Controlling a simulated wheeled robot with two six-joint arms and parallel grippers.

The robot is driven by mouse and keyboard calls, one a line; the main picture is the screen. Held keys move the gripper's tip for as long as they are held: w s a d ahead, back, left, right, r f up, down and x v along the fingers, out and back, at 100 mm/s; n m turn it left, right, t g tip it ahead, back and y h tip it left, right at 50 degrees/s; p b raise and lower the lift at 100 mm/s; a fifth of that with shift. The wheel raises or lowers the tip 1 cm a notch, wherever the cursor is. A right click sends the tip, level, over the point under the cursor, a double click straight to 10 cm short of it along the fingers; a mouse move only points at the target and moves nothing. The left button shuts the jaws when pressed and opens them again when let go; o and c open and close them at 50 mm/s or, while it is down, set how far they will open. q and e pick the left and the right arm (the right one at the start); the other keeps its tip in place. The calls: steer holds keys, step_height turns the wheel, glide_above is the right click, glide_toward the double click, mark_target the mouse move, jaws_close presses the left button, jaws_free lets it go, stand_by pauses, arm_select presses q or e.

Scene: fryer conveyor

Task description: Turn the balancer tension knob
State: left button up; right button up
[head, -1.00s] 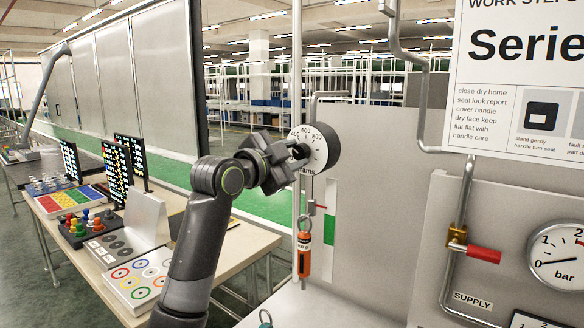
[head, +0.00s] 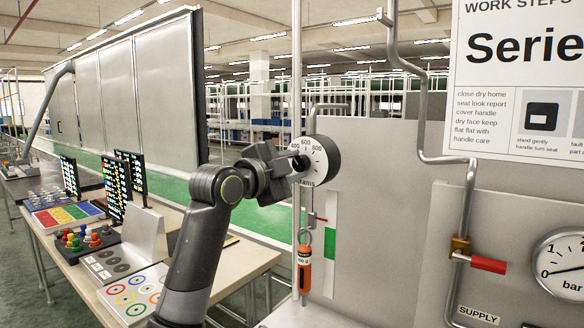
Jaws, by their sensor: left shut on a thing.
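The balancer tension knob unit (head: 322,158) is a round white dial with a dark rim and printed numbers such as 400, 600 and 800. It is mounted by a vertical pole. My left gripper (head: 296,163) is shut on the small dark knob at the dial's centre. The gripper hides most of the knob and the left part of the dial. An orange tool (head: 304,268) hangs below the dial, upright. A green and white strip with a red pointer (head: 329,228) is beside it. My right gripper is not in view.
A grey panel with a pipe, a red-handled valve (head: 487,264) and a pressure gauge (head: 562,265) stands at the right. A work-steps sign (head: 515,120) is above. A table (head: 225,262) with colored trays and displays is at the left.

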arm_select(q)
steer(key=o, duration=1)
steer(key=shift+c, duration=0.2)
steer(key=shift+s+a, duration=0.35)
steer(key=shift+s, duration=0.15)
steer(key=b+v, duration=0.4)
steer(key=v, duration=1.2)
steer(key=shift+s, duration=0.1)
